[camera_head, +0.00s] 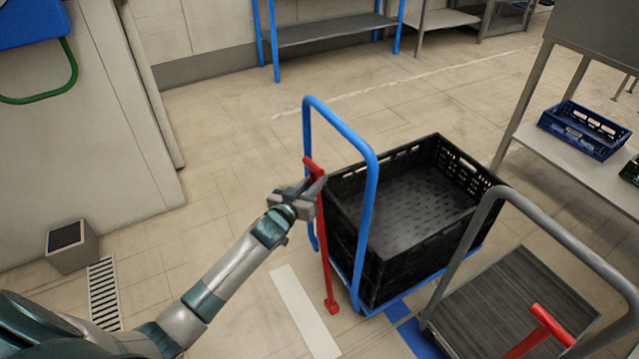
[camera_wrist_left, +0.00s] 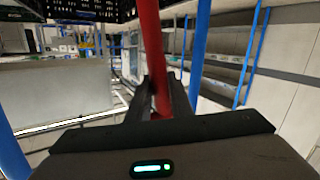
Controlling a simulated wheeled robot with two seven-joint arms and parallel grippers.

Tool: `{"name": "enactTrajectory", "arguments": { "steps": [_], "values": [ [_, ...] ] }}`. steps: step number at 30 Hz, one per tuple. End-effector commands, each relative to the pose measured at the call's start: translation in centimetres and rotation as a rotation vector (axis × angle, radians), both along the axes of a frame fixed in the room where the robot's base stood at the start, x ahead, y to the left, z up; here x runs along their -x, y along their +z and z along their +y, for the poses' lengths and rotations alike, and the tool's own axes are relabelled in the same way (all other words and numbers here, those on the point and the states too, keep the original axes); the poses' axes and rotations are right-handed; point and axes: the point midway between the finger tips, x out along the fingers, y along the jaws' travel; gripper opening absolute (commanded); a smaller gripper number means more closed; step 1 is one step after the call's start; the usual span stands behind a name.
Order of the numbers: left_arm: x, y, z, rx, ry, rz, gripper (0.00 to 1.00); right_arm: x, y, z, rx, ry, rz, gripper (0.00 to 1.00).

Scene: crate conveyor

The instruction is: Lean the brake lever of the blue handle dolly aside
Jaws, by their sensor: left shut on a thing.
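The blue handle dolly (camera_head: 371,190) stands in the middle of the head view, with a black crate (camera_head: 400,262) on its deck. Its red brake lever (camera_head: 325,255) rises beside the blue handle, close to upright, with a short crossbar at the top. My left gripper (camera_head: 313,190) is shut on the lever just below the crossbar. In the left wrist view the red lever (camera_wrist_left: 151,45) runs down between the two dark fingers (camera_wrist_left: 158,100). My right gripper is not in view.
A grey handle dolly (camera_head: 478,255) with an empty deck and its own red lever (camera_head: 545,325) stands at the right. A shelf with a blue crate (camera_head: 585,132) is beyond it. A small grey box (camera_head: 72,247) is on the floor at left.

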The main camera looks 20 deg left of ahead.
Motion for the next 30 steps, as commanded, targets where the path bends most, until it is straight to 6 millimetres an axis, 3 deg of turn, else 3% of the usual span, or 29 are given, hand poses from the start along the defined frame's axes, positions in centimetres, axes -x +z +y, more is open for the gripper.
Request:
{"name": "enactTrajectory", "arguments": {
  "steps": [1, 5, 6, 8, 30],
  "values": [
    [-0.12, -0.03, 0.82, -0.003, 0.013, 0.003, 0.00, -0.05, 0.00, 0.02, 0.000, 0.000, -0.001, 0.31],
    [-0.15, 0.01, 1.00, -0.004, 0.015, 0.004, 0.00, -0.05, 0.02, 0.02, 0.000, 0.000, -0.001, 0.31],
    [-0.16, 0.04, 1.05, -0.004, 0.016, 0.004, 0.29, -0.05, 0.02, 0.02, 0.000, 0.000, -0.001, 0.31],
    [-0.16, 0.07, 0.99, -0.005, 0.015, 0.003, 0.38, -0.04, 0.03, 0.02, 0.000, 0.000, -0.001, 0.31],
    [0.75, 0.15, 0.56, -0.004, 0.007, 0.001, 0.38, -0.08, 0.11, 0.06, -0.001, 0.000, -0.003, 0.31]
  ]
}}
